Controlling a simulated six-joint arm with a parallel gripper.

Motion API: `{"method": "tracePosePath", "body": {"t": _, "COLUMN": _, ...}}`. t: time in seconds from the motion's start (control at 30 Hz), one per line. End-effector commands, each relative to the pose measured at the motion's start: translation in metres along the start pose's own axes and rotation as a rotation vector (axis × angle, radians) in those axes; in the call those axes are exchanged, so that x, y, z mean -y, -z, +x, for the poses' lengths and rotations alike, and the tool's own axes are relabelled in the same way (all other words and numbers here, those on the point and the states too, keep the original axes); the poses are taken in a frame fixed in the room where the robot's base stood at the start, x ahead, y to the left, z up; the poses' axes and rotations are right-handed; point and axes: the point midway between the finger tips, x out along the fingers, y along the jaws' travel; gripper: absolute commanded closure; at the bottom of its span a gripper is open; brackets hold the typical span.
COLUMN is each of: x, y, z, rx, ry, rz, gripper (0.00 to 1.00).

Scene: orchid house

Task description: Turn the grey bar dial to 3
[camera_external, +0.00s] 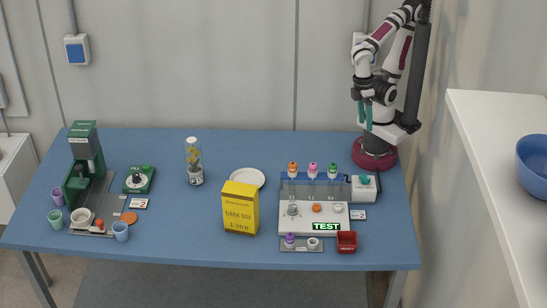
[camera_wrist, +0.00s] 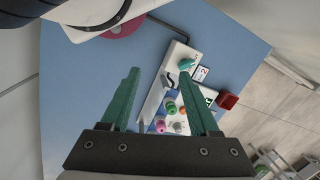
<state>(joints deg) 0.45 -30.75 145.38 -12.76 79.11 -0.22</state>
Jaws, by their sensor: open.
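The grey bar dial (camera_external: 292,209) appears to be the grey knob at the left of the white panel (camera_external: 365,226) on the right half of the blue table. Its scale and setting are too small to read. In the wrist view the panel is partly hidden behind my right finger, and I cannot surely pick out the dial there. My gripper (camera_external: 365,115) is raised over the back right of the table, behind and well above the panel. Its two green fingers (camera_wrist: 160,73) are apart with nothing between them.
Bottles with orange, pink and green tops (camera_external: 313,170) stand along the panel's back. A white box with a teal knob (camera_external: 364,186) is at its right, a red bin (camera_external: 347,242) in front. A yellow carton (camera_external: 240,207) and white plate (camera_external: 248,177) stand left; a shelf (camera_external: 490,180) is right.

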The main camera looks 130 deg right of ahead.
Motion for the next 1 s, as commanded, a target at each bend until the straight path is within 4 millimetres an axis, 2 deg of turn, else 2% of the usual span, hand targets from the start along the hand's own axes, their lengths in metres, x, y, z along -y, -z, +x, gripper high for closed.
{"method": "tracePosePath", "body": {"t": 0.07, "x": 0.013, "y": 0.029, "z": -0.013, "rx": -0.003, "ry": -0.015, "rz": -0.08, "gripper": 0.37}}
{"method": "tracePosePath", "body": {"t": 0.17, "x": 0.045, "y": 0.1, "z": -0.029, "rx": -0.013, "ry": -0.052, "rz": -0.29, "gripper": 0.37}}
{"method": "tracePosePath", "body": {"t": 0.2, "x": 0.059, "y": 0.132, "z": -0.03, "rx": -0.016, "ry": -0.069, "rz": -0.383, "gripper": 0.37}}
{"method": "tracePosePath", "body": {"t": 0.3, "x": 0.089, "y": 0.205, "z": -0.018, "rx": -0.023, "ry": -0.108, "rz": -0.593, "gripper": 0.37}}
{"method": "tracePosePath", "body": {"t": 0.4, "x": 0.108, "y": 0.255, "z": 0.001, "rx": -0.024, "ry": -0.139, "rz": -0.75, "gripper": 0.37}}
{"method": "tracePosePath", "body": {"t": 0.43, "x": 0.112, "y": 0.265, "z": 0.006, "rx": -0.024, "ry": -0.146, "rz": -0.783, "gripper": 0.37}}
{"method": "tracePosePath", "body": {"t": 0.53, "x": 0.119, "y": 0.283, "z": 0.018, "rx": -0.025, "ry": -0.158, "rz": -0.848, "gripper": 0.37}}
{"method": "tracePosePath", "body": {"t": 0.67, "x": 0.117, "y": 0.288, "z": 0.035, "rx": -0.023, "ry": -0.161, "rz": -0.861, "gripper": 0.37}}
{"method": "tracePosePath", "body": {"t": 1.0, "x": 0.104, "y": 0.295, "z": 0.133, "rx": -0.022, "ry": -0.159, "rz": -0.856, "gripper": 0.37}}
